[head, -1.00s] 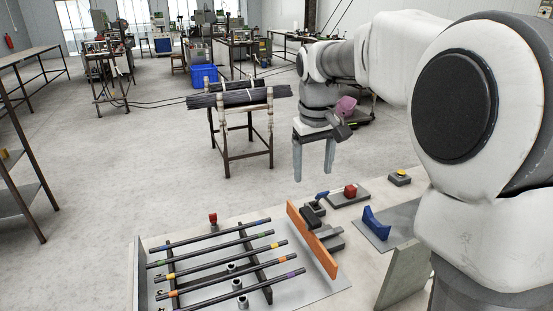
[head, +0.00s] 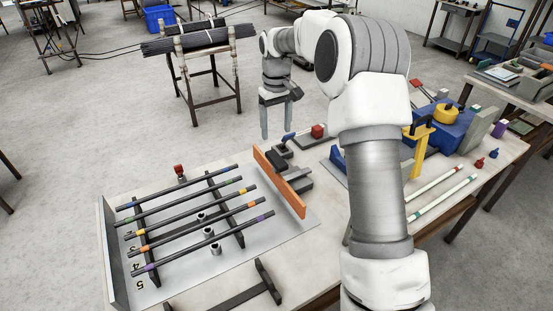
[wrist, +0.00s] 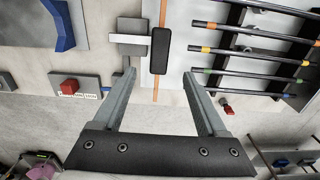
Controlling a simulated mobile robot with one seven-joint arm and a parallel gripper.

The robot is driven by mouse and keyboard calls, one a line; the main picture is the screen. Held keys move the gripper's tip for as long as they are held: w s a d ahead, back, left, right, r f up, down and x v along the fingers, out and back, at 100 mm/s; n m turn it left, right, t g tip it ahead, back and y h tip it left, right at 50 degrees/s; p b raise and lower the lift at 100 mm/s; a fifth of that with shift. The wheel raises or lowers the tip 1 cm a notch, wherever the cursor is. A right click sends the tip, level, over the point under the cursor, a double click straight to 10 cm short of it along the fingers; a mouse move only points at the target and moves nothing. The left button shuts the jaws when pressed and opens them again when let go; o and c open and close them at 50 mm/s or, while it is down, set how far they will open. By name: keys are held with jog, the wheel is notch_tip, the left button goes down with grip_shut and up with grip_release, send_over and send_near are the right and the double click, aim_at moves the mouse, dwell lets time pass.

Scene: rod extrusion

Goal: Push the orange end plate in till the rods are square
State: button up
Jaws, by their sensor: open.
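The orange end plate (head: 280,182) stands upright on the table, to the right of the rods. Several dark rods (head: 187,226) with coloured bands lie side by side across two dark rails. Their ends are uneven, and a gap shows between their right ends and the plate. My gripper (head: 277,125) is open and empty, fingers pointing down, behind the plate's far end. In the wrist view my open fingers (wrist: 159,75) frame the thin orange edge of the plate (wrist: 155,88). A black block (wrist: 160,50) sits over the plate line there, with grey blocks beside it.
A pale upright wall (head: 106,250) stands past the rods' left ends. Upright grey pegs (head: 209,233) stand between the rails. A red-and-grey device (head: 317,131) stands behind the grey blocks. Blue and yellow equipment (head: 440,130) fills the right of the table.

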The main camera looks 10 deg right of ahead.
aim_at(276, 158)
notch_tip(276, 158, down, 12)
jog(key=shift+r, duration=0.2)
jog(key=shift+c, duration=0.3)
grip_shut()
dwell(1.2)
